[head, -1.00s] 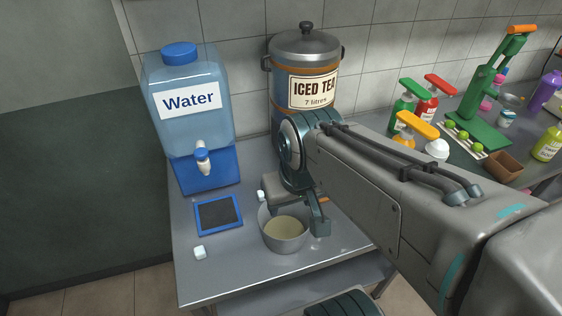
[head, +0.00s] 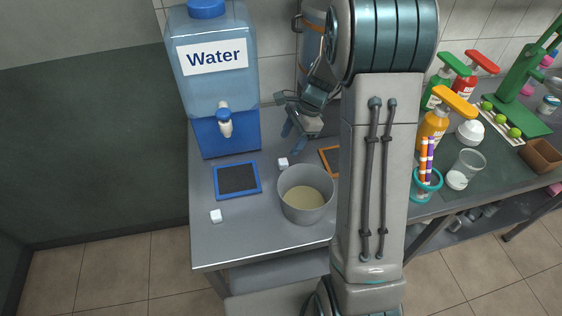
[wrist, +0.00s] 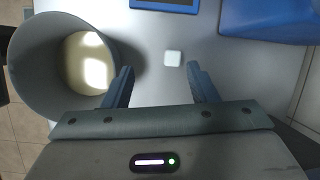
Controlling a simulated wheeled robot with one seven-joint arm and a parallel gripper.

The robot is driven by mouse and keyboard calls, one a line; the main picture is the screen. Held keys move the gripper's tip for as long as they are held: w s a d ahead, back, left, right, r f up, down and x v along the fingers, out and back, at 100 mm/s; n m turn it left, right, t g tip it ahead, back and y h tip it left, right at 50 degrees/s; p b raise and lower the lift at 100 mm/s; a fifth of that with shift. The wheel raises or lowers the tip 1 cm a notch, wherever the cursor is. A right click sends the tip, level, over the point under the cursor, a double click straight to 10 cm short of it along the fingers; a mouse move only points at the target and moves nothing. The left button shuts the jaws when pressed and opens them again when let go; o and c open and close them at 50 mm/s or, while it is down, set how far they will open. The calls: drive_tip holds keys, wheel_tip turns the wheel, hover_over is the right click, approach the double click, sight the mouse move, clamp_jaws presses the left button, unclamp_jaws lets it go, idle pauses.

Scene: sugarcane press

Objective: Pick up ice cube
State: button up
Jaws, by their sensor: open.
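A small white ice cube (head: 283,161) lies on the grey counter just behind the metal pot (head: 305,212). It also shows in the wrist view (wrist: 172,58), in line with the gap between my fingers and a little beyond the tips. A second ice cube (head: 216,216) lies near the counter's front left. My gripper (head: 292,136) is above and behind the first cube, pointing down. In the wrist view its two blue fingers (wrist: 160,73) are spread apart with nothing between them. The pot, with pale contents, stands close beside the left finger in the wrist view.
A blue-framed dark tray (head: 237,193) lies left of the cube. The water dispenser (head: 212,90) stands behind it. My arm covers much of the iced tea urn (head: 312,40) and part of an orange-framed tray (head: 329,161). Bare counter surrounds the front cube.

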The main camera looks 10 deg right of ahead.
sight(283, 161)
drive_tip(key=shift+w+a+f+m+y+p, duration=0.15)
drive_tip(key=shift+w+a+f+m, duration=0.2)
drive_tip(key=shift+f, duration=1.5)
drive_tip(key=shift+w+a+f+m+y+p, duration=0.15)
drive_tip(key=shift+w+f+m, duration=0.35)
drive_tip(key=shift+f, duration=1.4)
drive_tip(key=shift+w+a+f+m+p, duration=0.2)
drive_tip(key=shift+w+f, duration=0.3)
drive_tip(key=shift+f, duration=1.35)
drive_tip(key=c, duration=1)
